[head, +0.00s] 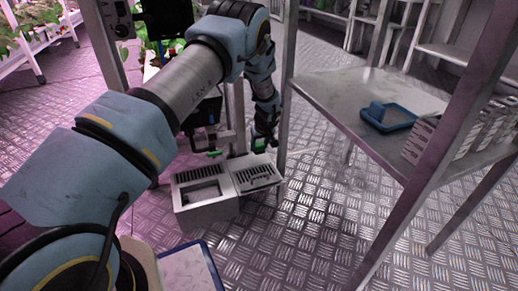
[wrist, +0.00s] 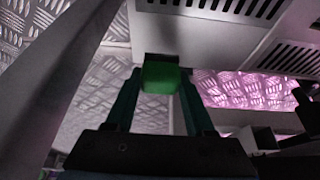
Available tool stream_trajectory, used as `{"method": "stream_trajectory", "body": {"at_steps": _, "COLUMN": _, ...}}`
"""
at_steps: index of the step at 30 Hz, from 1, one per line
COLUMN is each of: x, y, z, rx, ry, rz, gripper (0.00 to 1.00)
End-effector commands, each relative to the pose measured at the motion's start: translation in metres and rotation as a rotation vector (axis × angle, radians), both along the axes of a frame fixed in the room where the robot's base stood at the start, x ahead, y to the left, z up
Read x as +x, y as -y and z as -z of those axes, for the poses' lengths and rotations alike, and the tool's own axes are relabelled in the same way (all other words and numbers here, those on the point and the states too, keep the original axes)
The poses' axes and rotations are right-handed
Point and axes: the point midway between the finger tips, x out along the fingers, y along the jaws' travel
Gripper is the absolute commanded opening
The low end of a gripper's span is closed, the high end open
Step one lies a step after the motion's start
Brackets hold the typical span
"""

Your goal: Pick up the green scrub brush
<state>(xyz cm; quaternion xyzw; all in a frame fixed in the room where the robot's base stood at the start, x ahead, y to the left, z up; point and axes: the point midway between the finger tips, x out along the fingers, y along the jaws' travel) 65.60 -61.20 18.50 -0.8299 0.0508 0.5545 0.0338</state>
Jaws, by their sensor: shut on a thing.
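The green scrub brush (wrist: 166,86) shows in the wrist view as a green block between my two fingertips, with a dark edge along its far side. My gripper (wrist: 164,76) is shut on it. In the head view my gripper (head: 263,142) hangs beside a metal rack post, above the right part of a grey vented box. Only a little green shows at the fingertips there, so most of the brush is hidden or too small to make out.
The grey vented box (head: 205,212) stands on the metal floor below my gripper. Rack posts stand close by. Patterned floor lies clear in front.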

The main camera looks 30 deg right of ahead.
Motion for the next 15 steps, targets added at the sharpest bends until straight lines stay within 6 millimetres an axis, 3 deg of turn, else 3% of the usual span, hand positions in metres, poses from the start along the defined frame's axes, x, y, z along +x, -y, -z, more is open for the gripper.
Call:
{"method": "stream_trajectory", "body": {"at_steps": 1, "x": 0.0, "y": 0.0, "z": -0.014, "rx": -0.001, "ry": 0.001, "rz": -0.001, "gripper": 0.0}}
{"method": "stream_trajectory", "body": {"at_steps": 6, "x": 0.001, "y": 0.0, "z": -0.044, "rx": -0.002, "ry": 0.002, "rz": -0.001, "gripper": 0.0}}
{"method": "stream_trajectory", "body": {"at_steps": 15, "x": -0.073, "y": -0.008, "z": -0.042, "rx": 0.006, "ry": -0.001, "rz": 0.006, "gripper": 0.0}}
